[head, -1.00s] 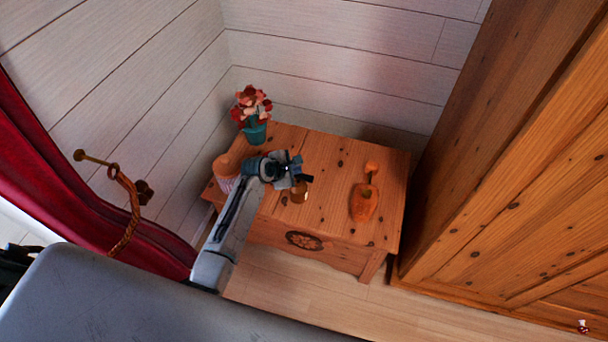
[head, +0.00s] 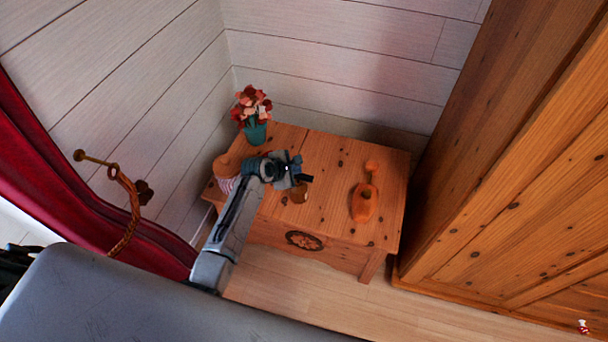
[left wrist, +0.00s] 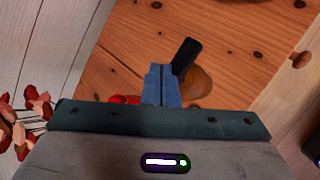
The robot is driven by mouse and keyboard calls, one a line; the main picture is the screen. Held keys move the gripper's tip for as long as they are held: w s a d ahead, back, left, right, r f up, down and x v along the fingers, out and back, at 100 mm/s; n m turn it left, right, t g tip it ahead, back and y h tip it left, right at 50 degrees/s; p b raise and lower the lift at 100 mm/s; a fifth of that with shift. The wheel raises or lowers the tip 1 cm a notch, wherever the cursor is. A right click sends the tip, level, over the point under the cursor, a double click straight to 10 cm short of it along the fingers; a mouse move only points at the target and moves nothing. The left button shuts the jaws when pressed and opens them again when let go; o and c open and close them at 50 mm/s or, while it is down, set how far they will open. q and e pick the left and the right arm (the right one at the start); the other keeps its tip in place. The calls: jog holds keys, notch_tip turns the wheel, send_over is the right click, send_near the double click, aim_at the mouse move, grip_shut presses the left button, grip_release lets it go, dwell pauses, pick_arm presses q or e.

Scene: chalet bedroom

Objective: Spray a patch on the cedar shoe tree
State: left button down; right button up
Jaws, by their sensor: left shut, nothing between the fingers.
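The cedar shoe tree (head: 363,203), orange wood with a rounded knob, lies on the right half of the low wooden chest. My left gripper (head: 304,179) is over the middle of the chest, left of the shoe tree and apart from it. Its blue fingers (left wrist: 161,84) are shut with nothing between them. Right by the fingertips is a small amber-brown round thing (head: 299,195) with a black top (left wrist: 186,56), which looks like a spray bottle. The fingers partly hide it, and I cannot tell whether they touch it. My right gripper is not in view.
The chest (head: 330,150) stands in a corner between plank walls and a tall wooden wardrobe (head: 500,190). A flower pot (head: 256,132) is at its back left. A striped container with a brown top (head: 226,170) is beside my forearm. The chest top's back right is clear.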

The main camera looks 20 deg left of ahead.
pick_arm(q)
jog(key=shift+f, duration=0.1)
dwell(0.3)
jog(key=shift+f, duration=0.35)
dwell(0.3)
jog(key=shift+f, duration=0.25)
jog(key=shift+r, duration=0.1)
jog(key=shift+r+p, duration=0.65)
jog(key=shift+p, duration=0.45)
